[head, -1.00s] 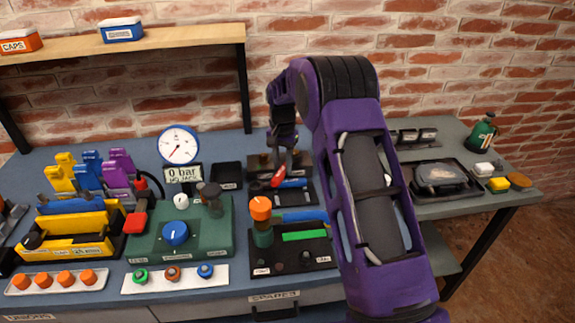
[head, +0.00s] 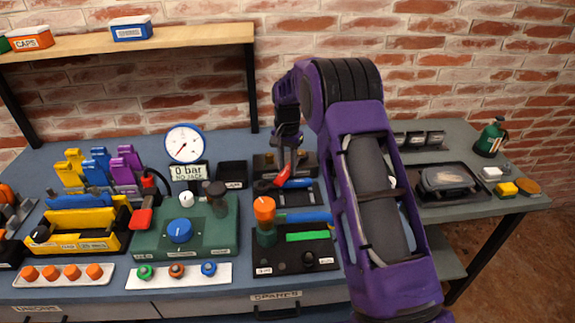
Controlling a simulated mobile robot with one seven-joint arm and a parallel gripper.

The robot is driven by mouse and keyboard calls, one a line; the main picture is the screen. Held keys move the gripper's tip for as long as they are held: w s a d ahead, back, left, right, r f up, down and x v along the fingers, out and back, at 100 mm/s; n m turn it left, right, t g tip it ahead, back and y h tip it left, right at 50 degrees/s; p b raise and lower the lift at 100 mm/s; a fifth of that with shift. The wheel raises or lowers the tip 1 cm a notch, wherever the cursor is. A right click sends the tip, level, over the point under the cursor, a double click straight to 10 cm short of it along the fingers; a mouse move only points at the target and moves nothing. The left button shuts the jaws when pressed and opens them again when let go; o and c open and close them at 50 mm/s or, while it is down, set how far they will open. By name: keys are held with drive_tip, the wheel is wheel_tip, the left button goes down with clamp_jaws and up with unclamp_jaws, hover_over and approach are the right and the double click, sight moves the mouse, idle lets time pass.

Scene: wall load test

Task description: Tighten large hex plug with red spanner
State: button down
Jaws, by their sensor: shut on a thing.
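My gripper (head: 288,168) is at the back middle of the bench, pointing down over a dark tool tray (head: 305,198). It is shut on a red tool (head: 283,179), which appears to be the red spanner. The red tool is small and partly hidden by the fingers. It is close to a blue spanner (head: 298,184) in that tray; I cannot tell whether it touches the tray. I cannot pick out the large hex plug for certain. A dark block (head: 264,165) stands just behind and left of my gripper, partly hidden.
A green test block (head: 150,243) with a blue knob and a dial gauge (head: 184,144) stands to the left. An orange-topped green fitting (head: 265,213) stands in front of my gripper. Yellow racks (head: 75,240) are further left. A black tray (head: 447,180) lies on the right.

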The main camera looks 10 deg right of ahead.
drive_tip(key=shift+r, duration=0.15)
drive_tip(key=shift+r+p, duration=1.55)
drive_tip(key=shift+r, duration=0.85)
